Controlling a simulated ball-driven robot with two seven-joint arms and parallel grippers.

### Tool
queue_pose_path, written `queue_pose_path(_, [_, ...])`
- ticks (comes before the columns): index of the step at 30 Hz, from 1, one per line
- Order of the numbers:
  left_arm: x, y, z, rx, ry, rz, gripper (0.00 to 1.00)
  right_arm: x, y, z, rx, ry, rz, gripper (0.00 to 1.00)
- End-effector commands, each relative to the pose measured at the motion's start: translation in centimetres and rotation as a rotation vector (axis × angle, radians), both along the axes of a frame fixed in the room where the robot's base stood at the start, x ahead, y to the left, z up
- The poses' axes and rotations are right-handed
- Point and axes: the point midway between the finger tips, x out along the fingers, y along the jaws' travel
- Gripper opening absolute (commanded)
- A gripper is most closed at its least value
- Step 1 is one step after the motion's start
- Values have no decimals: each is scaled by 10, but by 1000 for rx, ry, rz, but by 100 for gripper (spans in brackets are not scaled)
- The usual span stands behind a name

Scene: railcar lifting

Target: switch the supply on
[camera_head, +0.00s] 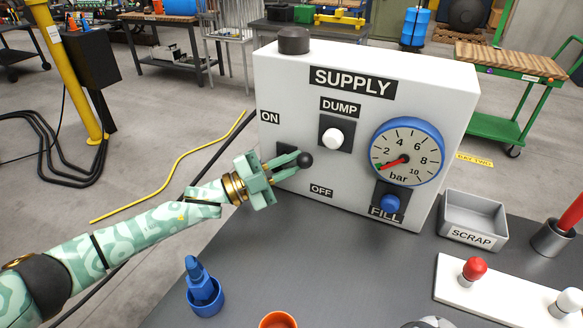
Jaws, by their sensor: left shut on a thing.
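The white supply box (440,95) stands at the back of the dark bench, labelled SUPPLY. Its lever shows as a black ball knob (305,159) in front of a dark plate, with the ON label (269,117) above left and the OFF label (321,190) below right. My left gripper (294,163) is shut on the lever at the knob; the fingers hide most of its shaft. The gauge (407,150) has its red needle at the low end of the scale, below 2 bar. My right gripper is not in view.
The box also has a white DUMP button (332,139) and a blue FILL button (390,203). A grey SCRAP tray (473,220) and a white panel with red and white knobs (505,292) are at the right. A blue holder (204,296) and an orange cup (277,320) stand in front.

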Motion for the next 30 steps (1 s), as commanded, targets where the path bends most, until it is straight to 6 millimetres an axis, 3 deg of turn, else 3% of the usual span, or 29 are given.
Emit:
queue_pose_path(20, [0, 1, 1, -67, 31, 0, 0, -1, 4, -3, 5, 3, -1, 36])
queue_pose_path(21, [0, 1, 1, -66, 30, 0, 21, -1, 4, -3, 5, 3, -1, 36])
queue_pose_path(23, [0, 1, 1, -66, 30, 0, 34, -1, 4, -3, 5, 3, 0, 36])
queue_pose_path(30, [0, 1, 1, -66, 29, 0, 34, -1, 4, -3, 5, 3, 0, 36])
